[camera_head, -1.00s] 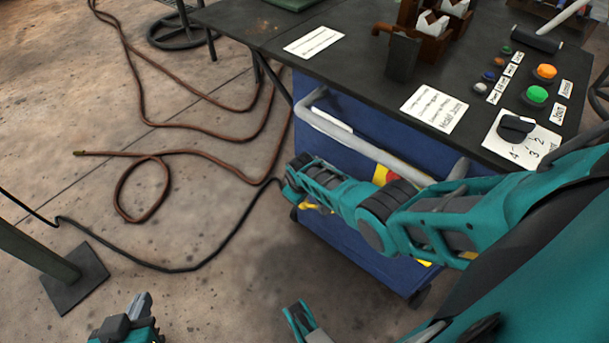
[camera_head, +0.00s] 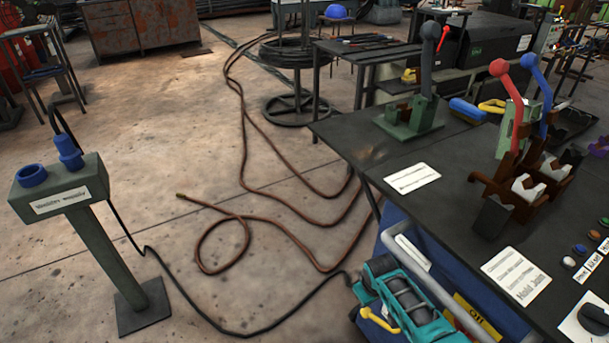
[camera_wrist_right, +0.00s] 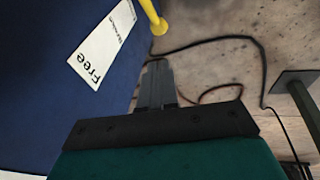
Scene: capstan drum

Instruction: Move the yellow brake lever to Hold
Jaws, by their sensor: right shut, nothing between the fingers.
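The yellow brake lever (camera_head: 380,320) shows low in the head view, at the side of the blue cabinet beside my teal right arm. In the right wrist view a yellow rod with a rounded end (camera_wrist_right: 153,18), probably this lever, comes in from the top. A white plate reading "Free" (camera_wrist_right: 102,45) lies on the blue panel to its left. My right gripper (camera_wrist_right: 157,65) is shut and empty, its tips just below the rod's end in the picture; I cannot tell whether they touch. No "Hold" mark is clear in the wrist view. My left gripper is out of view.
A dark workbench (camera_head: 375,158) with levers and buttons stands at the right. A grey rail (camera_head: 430,280) runs along the blue cabinet (camera_head: 497,322). A green pedestal (camera_head: 95,225) stands at the left. A brown hose (camera_head: 285,235) and black cable (camera_head: 210,318) lie on the floor.

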